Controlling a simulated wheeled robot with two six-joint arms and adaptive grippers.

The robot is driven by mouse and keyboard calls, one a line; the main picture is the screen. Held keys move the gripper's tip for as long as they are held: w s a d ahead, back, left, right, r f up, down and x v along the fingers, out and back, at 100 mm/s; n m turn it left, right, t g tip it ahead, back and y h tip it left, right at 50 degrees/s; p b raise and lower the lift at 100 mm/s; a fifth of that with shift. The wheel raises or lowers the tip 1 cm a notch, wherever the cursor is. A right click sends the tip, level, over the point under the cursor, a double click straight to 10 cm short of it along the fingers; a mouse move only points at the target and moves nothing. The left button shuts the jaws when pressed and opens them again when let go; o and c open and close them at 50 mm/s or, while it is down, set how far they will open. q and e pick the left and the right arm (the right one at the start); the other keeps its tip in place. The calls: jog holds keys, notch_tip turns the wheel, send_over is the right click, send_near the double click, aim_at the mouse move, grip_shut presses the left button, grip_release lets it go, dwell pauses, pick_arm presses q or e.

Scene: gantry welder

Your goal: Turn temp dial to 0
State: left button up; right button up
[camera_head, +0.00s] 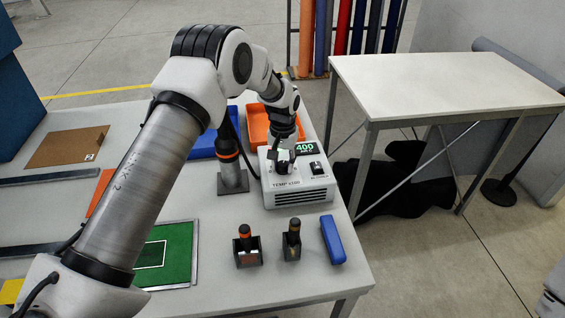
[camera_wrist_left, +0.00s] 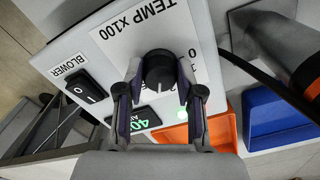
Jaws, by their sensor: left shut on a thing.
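The temp dial is a round black knob (camera_wrist_left: 159,72) on the sloped face of the white heater box (camera_head: 299,186), under the label TEMP X100. In the head view my left gripper (camera_head: 284,160) reaches down onto the box and hides the dial. The black blower rocker switch (camera_wrist_left: 84,87) is beside the dial. My right gripper is not in view.
A hot-air tool (camera_head: 231,165) stands in a holder left of the box, with a dark cable running to the box. An orange bin (camera_head: 256,124) and a blue bin (camera_head: 201,148) are behind.

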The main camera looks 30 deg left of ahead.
pick_arm(q)
jog(key=n, duration=0.6)
jog(key=shift+d+f, duration=0.1)
jog(key=shift+f, duration=0.05)
jog(key=n, duration=0.5)
jog(key=shift+n, duration=0.3)
jog(key=n, duration=1.1)
jog(key=shift+f+n+p, duration=0.15)
jog(key=shift+n+p, duration=0.15)
jog(key=o, duration=1.2)
jog(key=shift+c, duration=0.2)
jog(key=shift+a, duration=0.2)
